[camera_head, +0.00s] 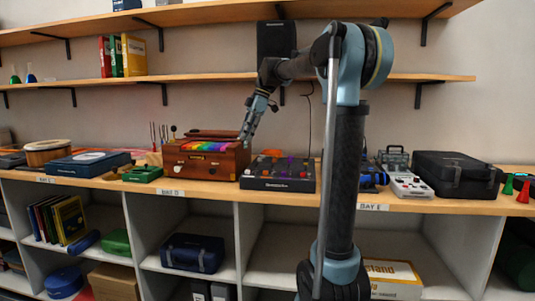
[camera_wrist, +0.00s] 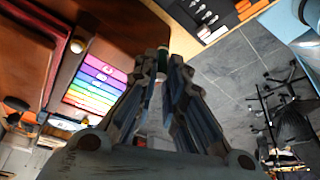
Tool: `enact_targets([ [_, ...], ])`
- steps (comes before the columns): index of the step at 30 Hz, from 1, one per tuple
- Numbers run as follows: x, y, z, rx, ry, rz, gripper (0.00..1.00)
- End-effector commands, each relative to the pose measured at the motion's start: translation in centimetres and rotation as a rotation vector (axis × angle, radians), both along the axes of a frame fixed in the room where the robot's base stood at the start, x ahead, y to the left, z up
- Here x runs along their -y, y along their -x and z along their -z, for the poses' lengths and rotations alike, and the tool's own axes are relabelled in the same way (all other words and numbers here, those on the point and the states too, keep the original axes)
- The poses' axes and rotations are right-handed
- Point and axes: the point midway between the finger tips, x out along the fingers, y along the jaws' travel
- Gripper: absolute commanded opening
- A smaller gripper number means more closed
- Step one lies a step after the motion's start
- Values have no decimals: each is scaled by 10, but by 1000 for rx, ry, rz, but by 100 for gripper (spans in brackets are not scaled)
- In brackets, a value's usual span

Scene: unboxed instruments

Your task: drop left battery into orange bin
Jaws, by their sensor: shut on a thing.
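My gripper (camera_wrist: 162,82) has its fingers closed together around a small battery (camera_wrist: 162,59) with a dark green body and a pale end. Most of the battery is hidden between the fingers. The battery is too small to make out there. Orange blocks or compartments (camera_wrist: 246,9) show at the top right of the wrist view, on or beside a dark panel. I cannot tell whether one is the orange bin.
The wooden box (camera_head: 205,163) with rainbow strips (camera_wrist: 94,90) stands close by my gripper. A black control box (camera_head: 278,184) stands right of it. A green device (camera_head: 142,174) and a black case (camera_head: 456,180) stand further along the shelf top (camera_head: 215,188).

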Motion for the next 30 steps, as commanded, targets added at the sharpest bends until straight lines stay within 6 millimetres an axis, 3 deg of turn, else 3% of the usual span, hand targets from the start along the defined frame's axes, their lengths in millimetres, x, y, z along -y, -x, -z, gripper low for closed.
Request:
enact_targets([
  [12, -14, 3, 0, 0, 0, -18, 0],
  [16, -6, -11, 5, 1, 1, 22, 0],
  [20, 19, -48, 18, 2, 2, 130, 0],
  [24, 60, -95, 37, 4, 2, 284, 0],
  [30, 118, -146, 53, 7, 1, 403, 0],
])
